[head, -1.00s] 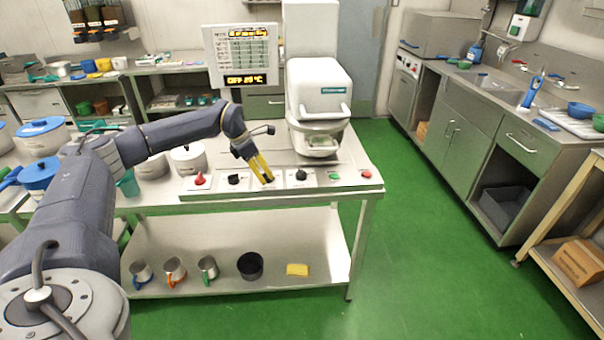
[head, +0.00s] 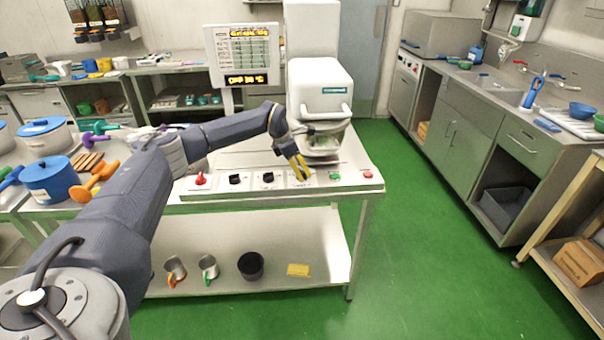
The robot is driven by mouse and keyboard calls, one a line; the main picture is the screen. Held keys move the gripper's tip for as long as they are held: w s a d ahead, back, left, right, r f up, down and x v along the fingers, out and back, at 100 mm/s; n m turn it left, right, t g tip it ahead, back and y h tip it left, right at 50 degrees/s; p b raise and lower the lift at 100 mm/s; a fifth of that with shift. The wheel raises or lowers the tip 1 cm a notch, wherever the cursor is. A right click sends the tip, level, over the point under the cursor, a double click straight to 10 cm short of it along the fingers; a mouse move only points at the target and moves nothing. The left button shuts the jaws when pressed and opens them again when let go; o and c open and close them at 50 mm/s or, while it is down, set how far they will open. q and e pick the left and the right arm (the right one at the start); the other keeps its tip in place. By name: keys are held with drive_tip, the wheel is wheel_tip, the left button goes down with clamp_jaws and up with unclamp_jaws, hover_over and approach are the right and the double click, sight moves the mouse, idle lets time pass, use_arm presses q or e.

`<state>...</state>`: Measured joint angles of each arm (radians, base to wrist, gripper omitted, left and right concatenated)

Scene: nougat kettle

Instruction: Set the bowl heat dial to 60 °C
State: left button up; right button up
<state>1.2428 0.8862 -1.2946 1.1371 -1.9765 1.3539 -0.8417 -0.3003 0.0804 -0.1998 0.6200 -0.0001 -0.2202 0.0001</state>
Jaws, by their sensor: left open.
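The machine's front panel carries a red knob (head: 200,179), a black dial (head: 235,179) and another black dial (head: 267,177). Their labels are too small to read, so I cannot tell which is the bowl heat dial. My left gripper (head: 302,177) is open, its yellow fingers pointing down at the panel right of these dials. It covers the spot of a third black dial, which is hidden now. I cannot tell whether the fingers touch it. The display (head: 247,79) shows a yellow reading ending in °C, its digits unclear. My right gripper is out of view.
The white mixer (head: 320,95) with its bowl (head: 321,145) stands just behind the gripper. A green button (head: 335,176) and a red button (head: 367,174) sit right of it. Blue-lidded pots (head: 50,180) stand at the left. The green floor at right is clear.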

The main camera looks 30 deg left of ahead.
use_arm(q)
drive_tip(key=shift+x, duration=1.2)
drive_tip(key=c, duration=1.3)
